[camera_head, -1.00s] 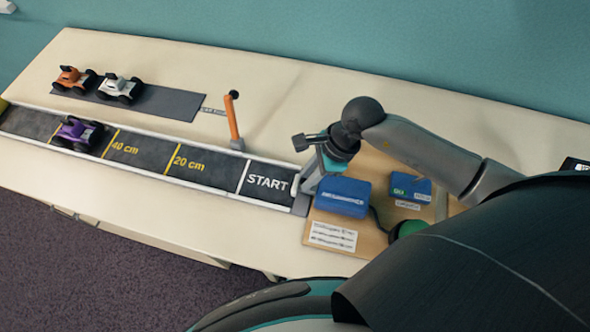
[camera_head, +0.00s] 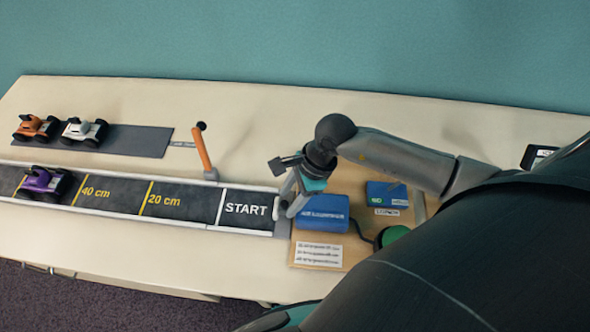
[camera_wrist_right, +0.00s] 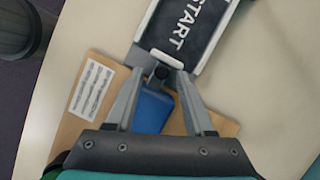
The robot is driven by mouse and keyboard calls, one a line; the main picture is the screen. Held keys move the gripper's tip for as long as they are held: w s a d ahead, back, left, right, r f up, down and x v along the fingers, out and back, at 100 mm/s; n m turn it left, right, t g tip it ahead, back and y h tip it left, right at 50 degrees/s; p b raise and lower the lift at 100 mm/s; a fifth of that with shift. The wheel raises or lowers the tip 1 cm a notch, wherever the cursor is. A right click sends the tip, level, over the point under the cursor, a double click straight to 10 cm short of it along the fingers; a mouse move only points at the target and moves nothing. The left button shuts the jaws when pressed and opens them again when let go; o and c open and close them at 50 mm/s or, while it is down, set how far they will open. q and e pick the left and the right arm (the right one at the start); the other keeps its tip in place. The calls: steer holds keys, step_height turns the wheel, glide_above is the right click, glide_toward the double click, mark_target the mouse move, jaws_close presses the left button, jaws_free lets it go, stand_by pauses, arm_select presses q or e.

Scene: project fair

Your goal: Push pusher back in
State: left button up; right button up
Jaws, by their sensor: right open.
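The track (camera_head: 180,201) runs along the table, with its START end (camera_head: 246,208) beside my right gripper (camera_head: 288,208). In the right wrist view, a short dark pusher (camera_wrist_right: 160,72) sticks out at the START end, between the fingertips of my right gripper (camera_wrist_right: 160,76). The jaws are open, with a finger on each side of it; I cannot tell whether they touch it. In the head view the fingers largely hide the pusher. A purple car (camera_head: 42,183) stands on the track left of the 40 cm line. My left gripper is not in view.
A blue box (camera_head: 322,212) and a smaller blue box (camera_head: 386,194) sit on a wooden board (camera_head: 345,250) with a green button (camera_head: 394,235). An orange lever (camera_head: 202,150) stands behind the track. Orange (camera_head: 35,128) and white (camera_head: 84,131) cars are parked at the back left.

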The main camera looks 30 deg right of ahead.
steer(key=v, duration=1.5)
